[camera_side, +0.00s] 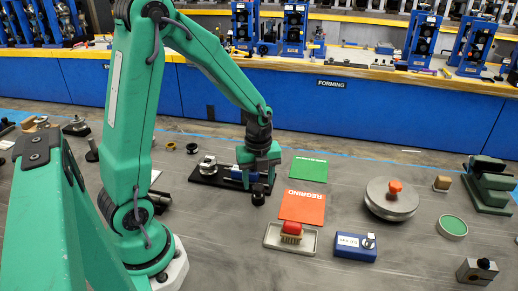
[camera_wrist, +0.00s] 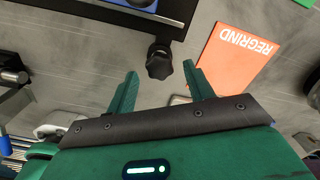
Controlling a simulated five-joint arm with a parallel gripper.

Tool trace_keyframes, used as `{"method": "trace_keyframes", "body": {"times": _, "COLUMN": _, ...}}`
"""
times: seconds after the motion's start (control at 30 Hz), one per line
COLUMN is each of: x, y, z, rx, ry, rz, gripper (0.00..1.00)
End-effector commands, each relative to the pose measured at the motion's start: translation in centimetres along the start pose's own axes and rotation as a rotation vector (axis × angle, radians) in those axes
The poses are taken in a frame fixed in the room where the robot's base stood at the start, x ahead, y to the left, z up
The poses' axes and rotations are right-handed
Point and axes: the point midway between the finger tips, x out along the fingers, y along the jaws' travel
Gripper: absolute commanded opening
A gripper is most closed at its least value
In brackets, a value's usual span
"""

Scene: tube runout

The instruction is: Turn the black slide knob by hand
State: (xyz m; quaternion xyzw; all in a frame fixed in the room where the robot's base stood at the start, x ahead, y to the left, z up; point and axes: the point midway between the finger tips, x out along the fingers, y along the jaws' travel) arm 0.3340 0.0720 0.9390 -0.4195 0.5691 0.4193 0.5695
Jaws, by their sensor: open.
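The black slide knob (camera_wrist: 159,62) has a lobed rim and sticks out from the edge of a dark slide base in the wrist view. It also shows in the side view (camera_side: 258,196), just below my gripper. My gripper (camera_wrist: 160,71) is open. Its two green fingers point toward the knob, one on either side in the picture, with gaps showing; I cannot tell whether the tips are level with it. In the side view my gripper (camera_side: 262,177) hangs down over the right end of the black slide base (camera_side: 205,176), hiding part of the fixture.
An orange REGRIND card (camera_side: 302,207) and a green card (camera_side: 308,169) lie right of my gripper. A tray with a red-handled brush (camera_side: 291,233), a blue box (camera_side: 341,246) and a round metal plate with an orange knob (camera_side: 391,199) stand farther right.

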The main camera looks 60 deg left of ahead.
Motion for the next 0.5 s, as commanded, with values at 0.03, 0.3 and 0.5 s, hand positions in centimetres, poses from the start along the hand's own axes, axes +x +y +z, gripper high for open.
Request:
{"method": "trace_keyframes", "body": {"times": 0.03, "x": -0.5, "y": 0.0, "z": 0.0, "rx": 0.0, "ry": -0.001, "rz": -0.002, "gripper": 0.53}}
{"method": "trace_keyframes", "body": {"times": 0.3, "x": -2.3, "y": 0.0, "z": 0.0, "rx": 0.0, "ry": -0.001, "rz": -0.001, "gripper": 0.53}}
{"method": "trace_keyframes", "body": {"times": 0.5, "x": -3.7, "y": 0.0, "z": 0.0, "rx": 0.0, "ry": -0.001, "rz": -0.001, "gripper": 0.53}}
